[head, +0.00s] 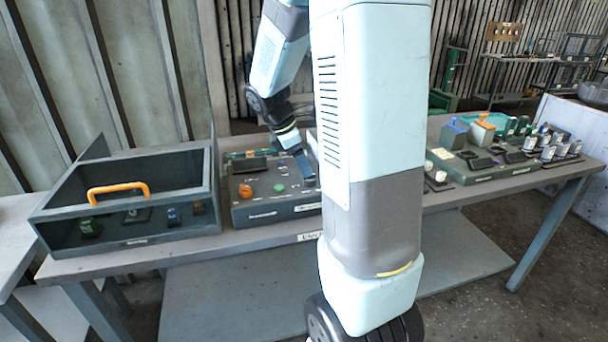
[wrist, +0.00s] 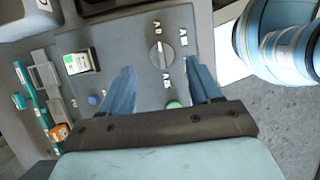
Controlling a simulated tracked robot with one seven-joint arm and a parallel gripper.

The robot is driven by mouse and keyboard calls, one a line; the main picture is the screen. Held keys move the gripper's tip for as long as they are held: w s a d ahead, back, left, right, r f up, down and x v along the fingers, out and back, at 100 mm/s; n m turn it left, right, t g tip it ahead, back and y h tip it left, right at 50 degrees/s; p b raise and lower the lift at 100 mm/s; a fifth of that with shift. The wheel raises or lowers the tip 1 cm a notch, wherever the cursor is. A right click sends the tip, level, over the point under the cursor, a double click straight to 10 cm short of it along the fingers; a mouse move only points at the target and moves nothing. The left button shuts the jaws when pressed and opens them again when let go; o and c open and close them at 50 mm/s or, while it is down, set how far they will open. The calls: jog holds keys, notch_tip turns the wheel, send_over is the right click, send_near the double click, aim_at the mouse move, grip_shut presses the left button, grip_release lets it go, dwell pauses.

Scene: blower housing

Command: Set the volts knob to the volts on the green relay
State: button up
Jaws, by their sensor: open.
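The volts knob (wrist: 162,55) is a round grey dial with a pale pointer bar, on the dark panel in the wrist view. Small volt labels stand around it, too blurred and turned to read surely. My gripper (wrist: 167,80) is open, its two blue fingers on either side of the knob's lower area, apart from it. In the head view my gripper (head: 304,168) is over the right side of the control box (head: 262,212). A small green block (head: 90,227), perhaps the green relay, sits inside the open-fronted case at left; its marking is too small to read.
The case (head: 185,240) has an orange handle and also holds a blue block (head: 173,216). More equipment (head: 480,160) crowds the table's right.

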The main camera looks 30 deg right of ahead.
aim_at(310, 179)
jog(key=shift+x, duration=2.25)
jog(key=shift+c, duration=0.4)
